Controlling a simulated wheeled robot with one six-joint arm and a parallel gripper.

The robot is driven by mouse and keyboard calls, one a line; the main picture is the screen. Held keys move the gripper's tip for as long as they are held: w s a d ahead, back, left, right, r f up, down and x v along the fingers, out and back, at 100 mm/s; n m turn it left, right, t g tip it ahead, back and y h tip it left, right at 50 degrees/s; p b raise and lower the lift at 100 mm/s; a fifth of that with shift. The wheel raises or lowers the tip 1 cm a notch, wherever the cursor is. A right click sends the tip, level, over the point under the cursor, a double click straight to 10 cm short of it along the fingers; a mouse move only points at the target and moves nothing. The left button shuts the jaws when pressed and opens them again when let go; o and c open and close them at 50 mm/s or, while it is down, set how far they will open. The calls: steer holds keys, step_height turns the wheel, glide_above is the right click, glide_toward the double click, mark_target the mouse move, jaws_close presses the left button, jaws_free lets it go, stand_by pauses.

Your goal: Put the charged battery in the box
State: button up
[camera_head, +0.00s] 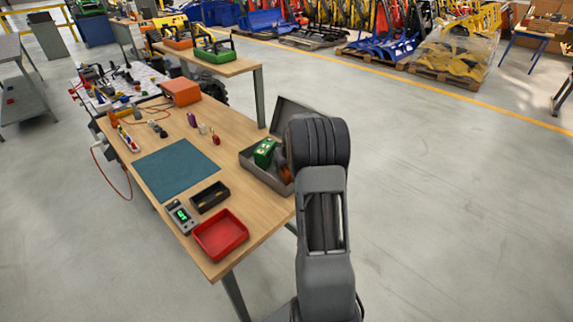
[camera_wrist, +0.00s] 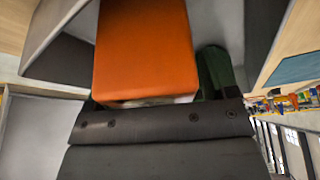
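The grey box (camera_head: 257,172) stands open at the table's right edge, its dark lid (camera_head: 290,112) raised behind it. A green block (camera_head: 265,152) sits inside, and an orange block (camera_head: 287,175) is partly hidden by my arm. In the wrist view, the orange block (camera_wrist: 146,48) is right in front of my gripper (camera_wrist: 155,118), between the grey box walls. A dark green shape (camera_wrist: 214,70) is beside it. My fingertips are hidden, so I cannot tell if they hold the orange block. Which battery is charged is not clear.
On the wooden table (camera_head: 236,128) lie a blue-green mat (camera_head: 175,170), a red tray (camera_head: 220,234), a small black tray (camera_head: 210,196) and a meter with a green display (camera_head: 181,216). Small purple, white and red items stand behind. The floor on the right is clear.

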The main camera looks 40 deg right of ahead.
steer(key=shift+s+r, duration=0.1)
steer(key=shift+r, duration=0.5)
steer(key=v, duration=0.9)
steer(key=shift+s+r, duration=0.15)
steer(key=shift+r, duration=0.2)
steer(key=shift+s+a+r, duration=0.35)
steer(key=shift+a+r, duration=0.4)
steer(key=shift+a, duration=0.1)
steer(key=s+a+n, duration=0.1)
steer(key=s+a, duration=0.9)
steer(key=a, duration=0.2)
steer(key=s+a+n+g+y, duration=0.1)
steer(key=s+a, duration=0.9)
steer(key=a, duration=0.2)
steer(key=shift+a+r, duration=0.3)
steer(key=shift+a, duration=0.1)
